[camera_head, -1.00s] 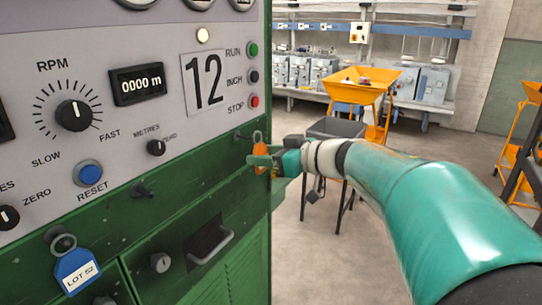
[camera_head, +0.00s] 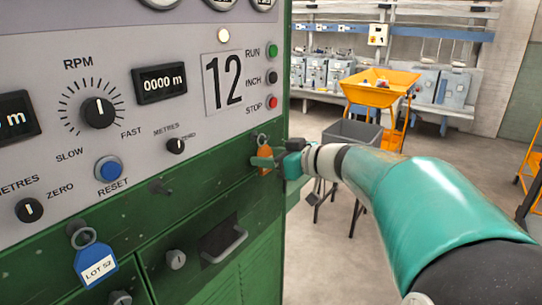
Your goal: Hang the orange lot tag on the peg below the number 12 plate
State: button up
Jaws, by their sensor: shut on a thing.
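The number 12 plate (camera_head: 222,80) is on the grey panel of a machine. A small dark peg (camera_head: 254,135) sticks out of the green front to its lower right. My gripper (camera_head: 266,161) is shut on the orange tag (camera_head: 265,155), which hangs upright with its ring at the top. The ring overlaps the peg's end in the picture; I cannot tell whether it is around the peg or just in front of it. Any text on the orange tag is too small to read.
A blue LOT 52 tag (camera_head: 97,266) hangs on a peg at the lower left. Another dark peg (camera_head: 159,187) is bare. RUN, INCH and STOP buttons (camera_head: 272,77) sit above my gripper. A drawer handle (camera_head: 224,244) juts out below.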

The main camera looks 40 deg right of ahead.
dwell(0.4)
jog(key=o, duration=1)
jog(key=shift+s, duration=0.1)
jog(key=v, duration=1.3)
jog(key=shift+s+d, duration=0.15)
jog(key=shift+s, duration=0.1)
jog(key=shift+r, duration=0.1)
